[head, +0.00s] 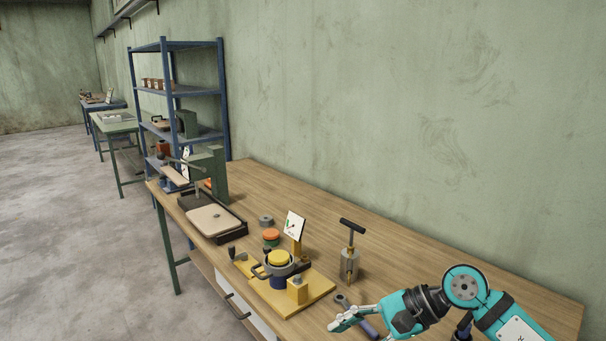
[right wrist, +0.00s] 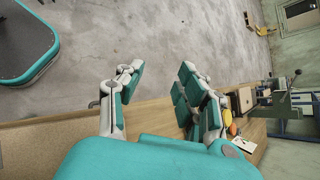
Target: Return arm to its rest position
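My right arm comes in from the right in the head view, low over the near end of the wooden workbench (head: 400,262). Its gripper (head: 345,318) points left, close to a dark-handled tool lying on the bench; I cannot tell if they touch. In the right wrist view the gripper (right wrist: 160,88) has its two fingers spread apart with nothing between them. The bench edge and the concrete floor show behind the fingers. My left gripper is in neither view.
A yellow fixture (head: 297,291) with a round pot stands left of my gripper. A T-handled tool (head: 350,250) stands upright behind it. Further off are a tray with a beige board (head: 212,220) and a green press (head: 217,172). The bench's back right is clear.

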